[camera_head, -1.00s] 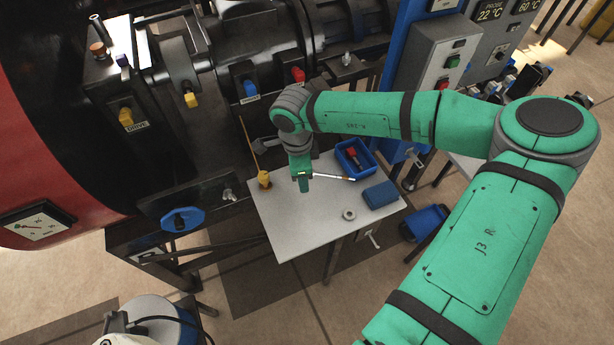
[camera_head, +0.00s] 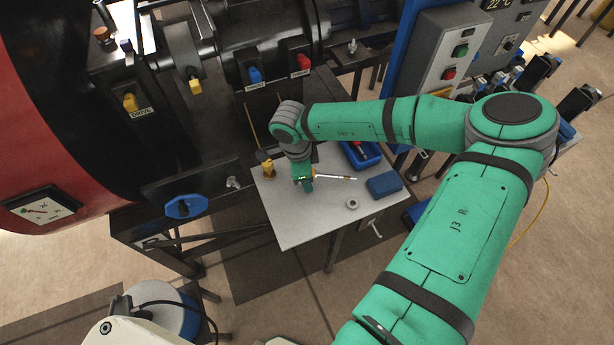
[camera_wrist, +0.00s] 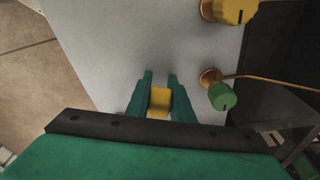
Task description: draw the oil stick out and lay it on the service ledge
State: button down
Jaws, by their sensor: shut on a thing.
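My gripper (camera_head: 307,186) is low over the pale grey service ledge (camera_head: 290,225). In the wrist view its two green fingers (camera_wrist: 160,85) are closed on a yellow block, which looks like the grip of the oil stick (camera_wrist: 160,103). In the head view a thin, pale stick with a dark tip (camera_head: 338,178) reaches right from the gripper and seems to be the same stick. Whether it touches the ledge cannot be told. The palm hides its length in the wrist view.
A yellow knob (camera_head: 267,167) stands at the ledge's back left; a green knob with a copper rod (camera_wrist: 222,96) is beside it. A blue bin (camera_head: 360,156), a blue block (camera_head: 384,184) and a grey ring (camera_head: 352,203) occupy the ledge's right. Its front left is bare.

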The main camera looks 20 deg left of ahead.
jog(key=shift+f, duration=0.1)
dwell(0.3)
jog(key=shift+s+a+f, duration=0.1)
jog(key=shift+f, duration=0.15)
jog(key=c, duration=1.5)
grip_release()
jog(key=shift+r, duration=0.1)
jog(key=r, duration=0.7)
jog(key=a+r, duration=0.1)
jog(key=r, duration=0.2)
jog(key=shift+s+a+r, duration=0.1)
jog(key=shift+s+r, duration=0.15)
jog(key=shift+s, duration=0.1)
